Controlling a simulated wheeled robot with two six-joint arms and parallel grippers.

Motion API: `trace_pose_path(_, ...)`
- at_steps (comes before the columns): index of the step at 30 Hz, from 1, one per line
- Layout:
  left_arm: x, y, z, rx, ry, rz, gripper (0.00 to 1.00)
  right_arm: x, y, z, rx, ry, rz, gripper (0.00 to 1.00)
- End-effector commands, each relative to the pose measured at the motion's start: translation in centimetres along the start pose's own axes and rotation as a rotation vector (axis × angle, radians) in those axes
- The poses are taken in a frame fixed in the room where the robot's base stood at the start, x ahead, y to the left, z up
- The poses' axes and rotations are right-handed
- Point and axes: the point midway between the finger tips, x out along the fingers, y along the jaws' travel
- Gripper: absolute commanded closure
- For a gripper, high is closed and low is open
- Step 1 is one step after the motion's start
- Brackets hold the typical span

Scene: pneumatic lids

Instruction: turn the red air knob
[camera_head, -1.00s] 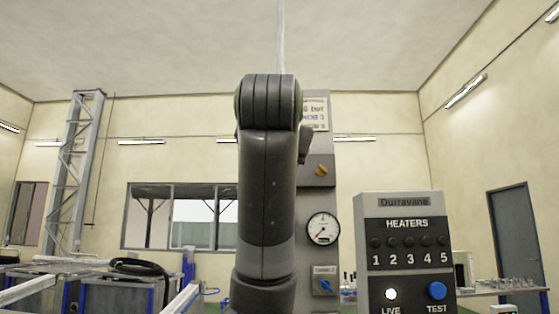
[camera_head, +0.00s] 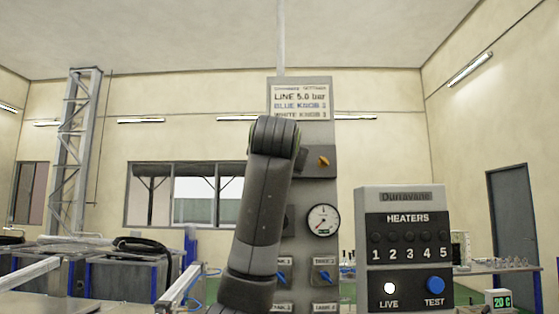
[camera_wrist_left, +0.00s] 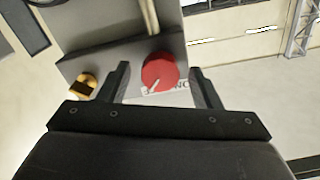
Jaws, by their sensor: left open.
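The red air knob (camera_wrist_left: 160,72) is round with a pale pointer mark, on a grey box in the left wrist view. My left gripper (camera_wrist_left: 159,68) is open, with one finger on each side of the knob in that picture. Small gaps show between fingers and knob; I cannot tell how deep the fingers reach. A yellow knob (camera_wrist_left: 83,87) sits beside the left finger; it also shows on the panel in the head view (camera_head: 323,161). In the head view my arm hides the red knob and the left gripper. My right gripper is not seen.
The grey panel carries a sign (camera_head: 300,99), a pressure gauge (camera_head: 323,221) and blue knobs (camera_head: 324,278) below. A heater box (camera_head: 404,245) with a white LIVE light and blue TEST button stands right of it. Benches with equipment stand left and right.

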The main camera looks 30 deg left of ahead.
Motion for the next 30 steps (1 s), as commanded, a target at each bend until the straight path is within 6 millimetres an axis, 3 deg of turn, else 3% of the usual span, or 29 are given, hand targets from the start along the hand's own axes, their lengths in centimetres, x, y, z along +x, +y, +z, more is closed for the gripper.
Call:
trace_pose_path(2, 0.0, 0.0, 0.0, 0.0, 0.0, 0.0, 0.47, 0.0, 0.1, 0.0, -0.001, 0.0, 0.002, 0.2)
trace_pose_path(11, 0.0, 0.0, 0.0, 0.0, 0.0, 0.0, 0.86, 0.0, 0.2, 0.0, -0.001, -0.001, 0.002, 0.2)
trace_pose_path(20, 0.0, 0.0, 0.1, -0.036, -0.001, 0.0, 0.86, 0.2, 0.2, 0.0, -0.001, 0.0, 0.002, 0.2)
trace_pose_path(30, -0.1, 0.1, 0.2, -0.252, -0.001, 0.001, 0.86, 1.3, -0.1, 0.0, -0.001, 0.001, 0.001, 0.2)
